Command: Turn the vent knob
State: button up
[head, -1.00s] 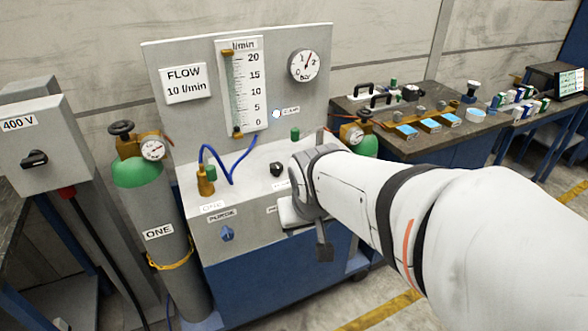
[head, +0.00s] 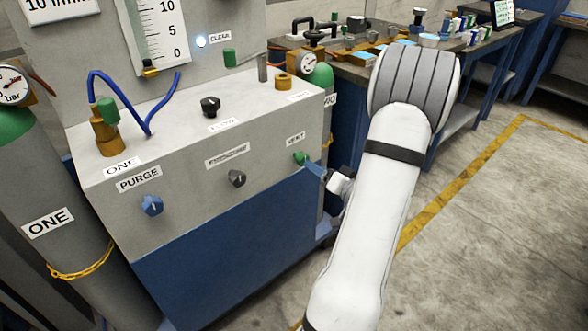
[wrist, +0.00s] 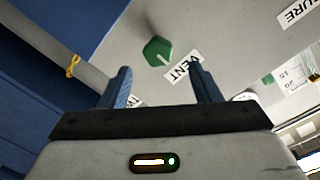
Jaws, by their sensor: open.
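The vent knob (head: 300,159) is a small green knob on the front face of the grey panel box, below the VENT label (head: 295,138). In the wrist view the green knob (wrist: 157,51) shows a white pointer line and sits ahead of my gripper, beside its VENT label. My gripper (wrist: 161,83) is open and empty, its two blue fingers apart with the knob beyond their tips. In the head view my gripper (head: 311,170) is close by the knob, at its lower right. The head view does not clearly show whether they touch.
The grey pressure knob (head: 237,178) and blue purge knob (head: 153,205) are on the same face, to the left. A black knob (head: 210,106) and brass fittings stand on top. Gas cylinder ONE (head: 48,205) is at left. The floor at right is clear.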

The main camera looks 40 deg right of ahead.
aim_at(303, 160)
jog(key=shift+t, duration=0.4)
jog(key=w, duration=0.2)
jog(key=w+b, duration=0.1)
jog(key=w, duration=0.1)
jog(key=w+f, duration=0.1)
jog(key=w, duration=0.2)
jog(key=shift+a+b, duration=0.2)
jog(key=shift+b, duration=0.15)
jog(key=shift+c, duration=0.5)
jog(key=c, duration=0.9)
